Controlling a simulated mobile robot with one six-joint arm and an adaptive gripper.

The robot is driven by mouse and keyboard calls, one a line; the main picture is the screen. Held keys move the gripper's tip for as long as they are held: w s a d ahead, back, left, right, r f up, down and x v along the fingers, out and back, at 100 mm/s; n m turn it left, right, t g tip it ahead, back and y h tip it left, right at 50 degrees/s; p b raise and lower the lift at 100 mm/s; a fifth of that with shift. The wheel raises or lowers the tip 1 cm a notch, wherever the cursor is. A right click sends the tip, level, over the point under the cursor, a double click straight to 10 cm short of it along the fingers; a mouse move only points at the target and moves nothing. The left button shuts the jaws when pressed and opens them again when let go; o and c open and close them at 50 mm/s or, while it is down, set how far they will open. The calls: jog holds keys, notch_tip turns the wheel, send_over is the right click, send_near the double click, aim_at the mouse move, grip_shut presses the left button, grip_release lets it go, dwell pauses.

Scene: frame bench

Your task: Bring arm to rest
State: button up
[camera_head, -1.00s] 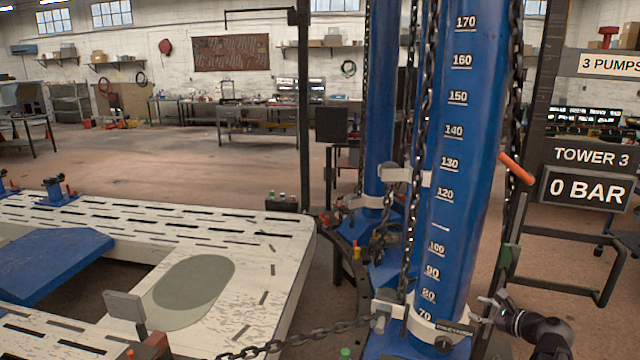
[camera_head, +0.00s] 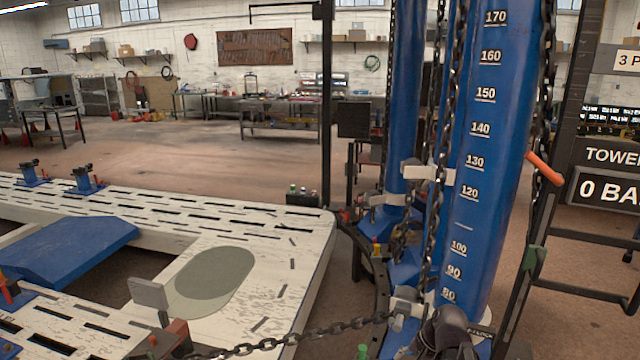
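My arm's dark end, with my gripper (camera_head: 436,332), shows at the bottom right of the head view. It is in front of the foot of the blue tower (camera_head: 478,190), close to the pale collar and the chain in the picture. My fingers do not stand out clearly from the dark arm and the tower fittings, so I cannot tell whether they are open. I see nothing clearly held.
A white slotted frame bench (camera_head: 290,232) with a blue ramp plate (camera_head: 70,245) fills the lower left. A chain (camera_head: 290,340) runs from it to the tower. A sign stand reading 0 BAR (camera_head: 605,190) is at right. Open floor (camera_head: 230,160) lies behind.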

jog(key=s+a+f+n+g+h, duration=0.1)
jog(key=s+a+n+g+h, duration=0.1)
jog(key=n, duration=0.5)
jog(key=s+a+h, duration=0.1)
jog(key=s+a, duration=0.1)
jog(key=a, duration=0.1)
jog(key=shift+s+f+h, duration=0.15)
jog(key=shift+s+h, duration=0.15)
jog(key=shift+h, duration=0.1)
jog(key=shift+a, duration=0.1)
